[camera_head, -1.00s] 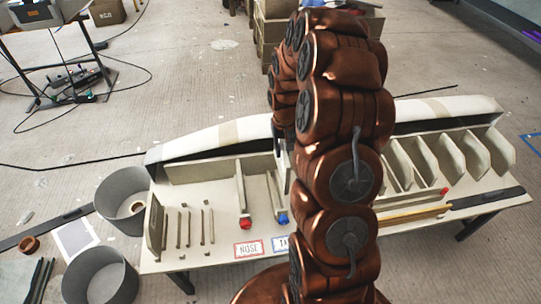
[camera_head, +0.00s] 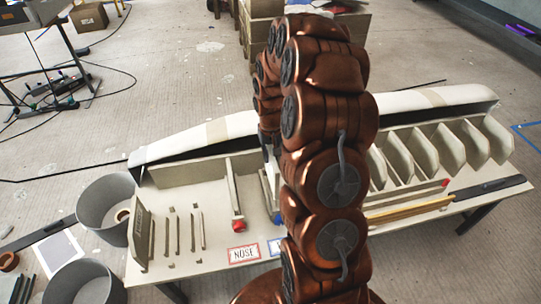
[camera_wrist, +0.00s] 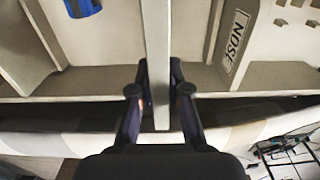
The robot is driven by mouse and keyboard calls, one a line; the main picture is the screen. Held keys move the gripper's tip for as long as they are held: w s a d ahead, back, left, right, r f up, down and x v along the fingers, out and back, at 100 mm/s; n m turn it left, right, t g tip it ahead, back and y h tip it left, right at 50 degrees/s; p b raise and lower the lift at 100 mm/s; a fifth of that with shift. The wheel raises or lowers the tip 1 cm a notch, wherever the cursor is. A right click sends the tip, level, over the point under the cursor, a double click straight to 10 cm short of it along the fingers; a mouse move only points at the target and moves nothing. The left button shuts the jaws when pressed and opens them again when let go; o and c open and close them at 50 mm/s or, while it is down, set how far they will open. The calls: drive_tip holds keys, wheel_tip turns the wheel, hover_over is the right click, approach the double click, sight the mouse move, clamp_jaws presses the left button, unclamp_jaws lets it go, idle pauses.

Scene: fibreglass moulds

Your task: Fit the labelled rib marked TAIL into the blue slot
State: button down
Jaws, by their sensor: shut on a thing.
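My gripper (camera_wrist: 158,102) is shut on a thin pale rib (camera_wrist: 155,60), seen edge-on between the fingers in the wrist view. Its lettering is not visible. In the head view my arm hides most of the gripper and rib, just behind the blue slot. The blue slot's end (camera_head: 278,217) shows at the arm's left edge; blue also shows at the wrist view's top left (camera_wrist: 82,8). The rib appears offset to the right of this blue part there. I cannot tell whether the rib touches the slot. A red-ended slot (camera_head: 238,224) stands to its left.
A NOSE card (camera_head: 243,253) lies at the bench's front (camera_head: 200,275). A lettered board (camera_head: 140,235) stands at the left end, with several thin uprights beside it. Several ribs (camera_head: 450,148) stand at right. Long pale shells (camera_head: 190,143) line the back. Grey buckets (camera_head: 85,285) stand at left.

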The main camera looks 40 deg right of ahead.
sight(271, 176)
drive_tip(key=shift+s, duration=0.15)
drive_tip(key=shift+f+b, duration=0.2)
drive_tip(key=shift+b, duration=0.15)
drive_tip(key=shift+f+b, duration=0.95)
drive_tip(key=shift+f, duration=1.75)
drive_tip(key=shift+f+b, duration=1.35)
drive_tip(key=shift+f, duration=1.2)
idle(0.5)
drive_tip(key=c, duration=1.1)
unclamp_jaws()
drive_tip(key=shift+o, duration=0.2)
drive_tip(key=shift+r, duration=0.1)
wheel_tip(271, 176, up, 12)
drive_tip(key=shift+f, duration=0.1)
